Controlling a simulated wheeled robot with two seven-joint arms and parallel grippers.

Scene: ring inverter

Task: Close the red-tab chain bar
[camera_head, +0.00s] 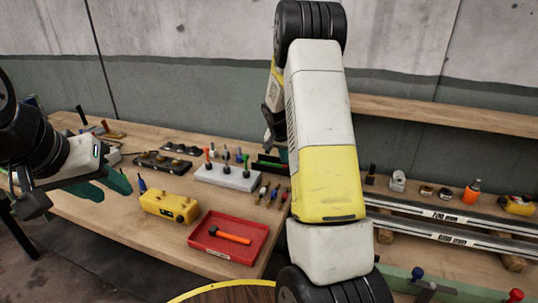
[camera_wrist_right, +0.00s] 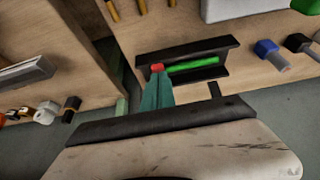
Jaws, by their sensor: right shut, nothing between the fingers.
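The chain bar is a black channel (camera_wrist_right: 215,57) with a bright green rod (camera_wrist_right: 193,64) inside and a small red tab (camera_wrist_right: 157,67) at the rod's left end, in the right wrist view. My right gripper (camera_wrist_right: 157,78) is shut and empty, its teal fingertips right at the red tab; I cannot tell whether they touch. In the head view the black channel (camera_head: 268,163) shows partly behind my right arm, which hides most of the right gripper. My left gripper (camera_head: 112,188) has teal fingers that look apart and empty, above the bench's left side.
The wooden bench holds a yellow box (camera_head: 169,206), a red tray (camera_head: 212,244) with an orange-handled tool, and a grey block (camera_head: 228,178) with coloured handles. Small tools lie between the block and my right arm. Long metal rails (camera_head: 450,228) lie at right.

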